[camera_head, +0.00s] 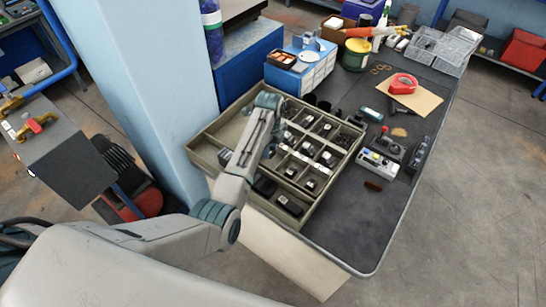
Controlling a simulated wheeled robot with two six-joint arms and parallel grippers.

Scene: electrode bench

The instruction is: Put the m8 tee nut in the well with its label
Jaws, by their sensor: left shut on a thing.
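A beige divided tray (228,128) lies on the bench, with many small wells (308,160) holding dark parts and pale labels. My left arm comes in from the lower left and reaches over the tray. My left gripper (273,142) is over the tray's middle, close to the left side of the small wells. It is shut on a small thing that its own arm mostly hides. I cannot make out which part is the m8 tee nut, and the labels are too small to read. My right gripper is not in view.
A blue and white drawer box (312,75) stands behind the tray. The dark bench front right (350,225) is clear. A blue pillar (150,80) rises at left.

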